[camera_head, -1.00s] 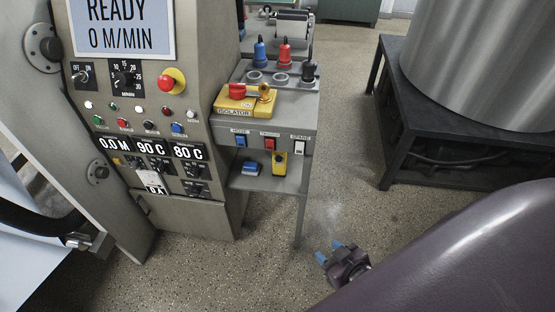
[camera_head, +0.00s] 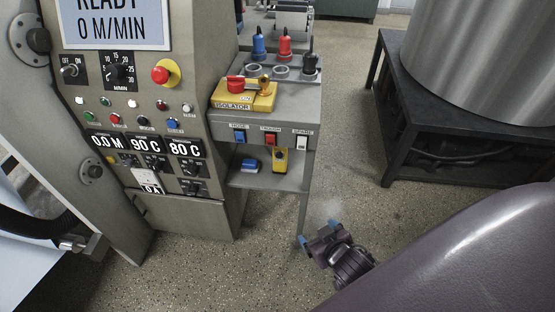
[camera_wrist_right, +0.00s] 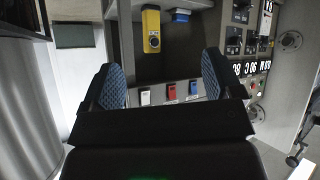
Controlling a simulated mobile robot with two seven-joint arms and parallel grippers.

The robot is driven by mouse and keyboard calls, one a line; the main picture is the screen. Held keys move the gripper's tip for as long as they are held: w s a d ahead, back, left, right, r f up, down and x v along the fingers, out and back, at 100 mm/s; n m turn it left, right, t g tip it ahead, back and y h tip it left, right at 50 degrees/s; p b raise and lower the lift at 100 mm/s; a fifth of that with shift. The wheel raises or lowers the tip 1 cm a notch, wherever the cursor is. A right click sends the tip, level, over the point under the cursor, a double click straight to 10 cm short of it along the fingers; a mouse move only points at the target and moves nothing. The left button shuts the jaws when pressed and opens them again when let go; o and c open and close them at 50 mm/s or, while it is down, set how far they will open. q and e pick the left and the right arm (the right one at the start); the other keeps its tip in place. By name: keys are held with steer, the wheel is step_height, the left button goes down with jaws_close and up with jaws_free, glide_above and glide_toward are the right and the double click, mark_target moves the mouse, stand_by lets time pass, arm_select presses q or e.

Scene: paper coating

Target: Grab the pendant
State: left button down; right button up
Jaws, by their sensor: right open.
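The pendant appears to be the small yellow box (camera_head: 280,161) with a dark round part, on the lower shelf of the grey stand. In the right wrist view, the yellow box (camera_wrist_right: 151,20) is upper centre, ahead of the fingers. My right gripper (camera_head: 318,232) is open and empty, lower than the shelf in the head view and apart from the box. Its two blue-padded fingers (camera_wrist_right: 162,78) show wide apart in the right wrist view, with nothing between them. My left gripper is not in view.
A blue item (camera_head: 249,166) lies left of the yellow box. Labelled switches (camera_head: 270,139) line the edge above the shelf, with a yellow isolator (camera_head: 246,95) on top. A control cabinet (camera_head: 190,215) stands left, a black metal frame (camera_head: 440,140) right. Open floor lies between.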

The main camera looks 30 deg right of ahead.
steer(key=w+d+f+m+h+b, duration=0.1)
steer(key=w+f+m+h+b, duration=0.15)
steer(key=w+f, duration=0.45)
steer(key=m+t+h+b, duration=0.4)
steer(key=m+h+b, duration=0.1)
steer(key=h+b, duration=0.2)
glide_toward(279, 149)
steer(key=x, duration=1)
steer(key=shift+d+f, duration=0.15)
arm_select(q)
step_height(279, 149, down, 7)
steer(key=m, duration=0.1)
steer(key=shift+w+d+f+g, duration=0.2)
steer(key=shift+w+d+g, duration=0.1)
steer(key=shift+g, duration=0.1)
arm_select(e)
steer(key=c, duration=1.4)
steer(key=shift+o, duration=0.2)
